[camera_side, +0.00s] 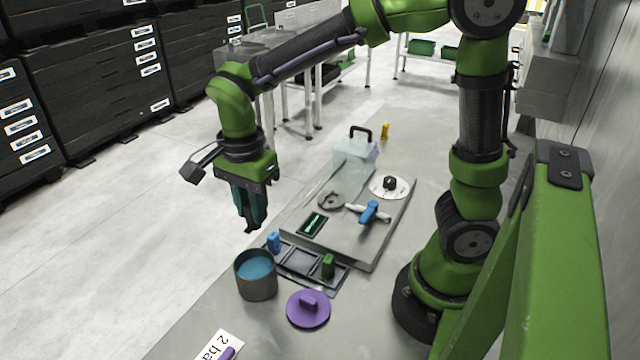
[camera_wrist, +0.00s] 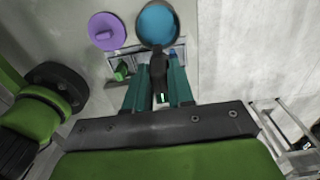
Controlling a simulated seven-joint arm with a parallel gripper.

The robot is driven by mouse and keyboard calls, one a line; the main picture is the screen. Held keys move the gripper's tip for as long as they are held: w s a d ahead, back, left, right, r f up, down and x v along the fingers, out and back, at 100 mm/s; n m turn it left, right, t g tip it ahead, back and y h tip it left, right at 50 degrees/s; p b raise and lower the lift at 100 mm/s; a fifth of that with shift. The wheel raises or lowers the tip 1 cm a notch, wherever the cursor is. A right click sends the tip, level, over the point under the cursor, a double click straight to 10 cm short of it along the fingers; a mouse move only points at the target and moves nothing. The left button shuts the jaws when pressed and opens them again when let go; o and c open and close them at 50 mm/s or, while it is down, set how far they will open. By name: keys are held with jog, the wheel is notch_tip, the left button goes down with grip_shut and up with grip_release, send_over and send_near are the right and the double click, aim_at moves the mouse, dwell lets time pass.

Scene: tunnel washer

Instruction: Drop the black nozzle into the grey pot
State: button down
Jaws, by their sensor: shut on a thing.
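My gripper (camera_side: 250,222) points down, with its teal fingers shut on the black nozzle (camera_wrist: 158,72). In the wrist view the nozzle sticks out beyond the fingertips; in the side view only a dark end shows below them. The grey pot (camera_side: 257,289) stands upright on the bench, open at the top, with blue liquid or a blue inside. In the side view my gripper is above and slightly behind the pot. In the wrist view the pot's blue opening (camera_wrist: 157,22) lies just past the nozzle's tip.
A purple lid (camera_side: 308,312) lies right of the pot. Behind it is a black compartment tray (camera_side: 300,262) with a blue piece (camera_side: 273,242) and a green piece (camera_side: 328,266). A raised plate (camera_side: 345,240) holds a blue-handled valve (camera_side: 370,211). A clear container (camera_side: 354,158) stands farther back.

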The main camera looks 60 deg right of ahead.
jog(key=shift+f, duration=2.2)
jog(key=c, duration=0.9)
grip_release()
jog(key=shift+r, duration=0.1)
notch_tip(320, 180, up, 17)
jog(key=shift+f, duration=0.15)
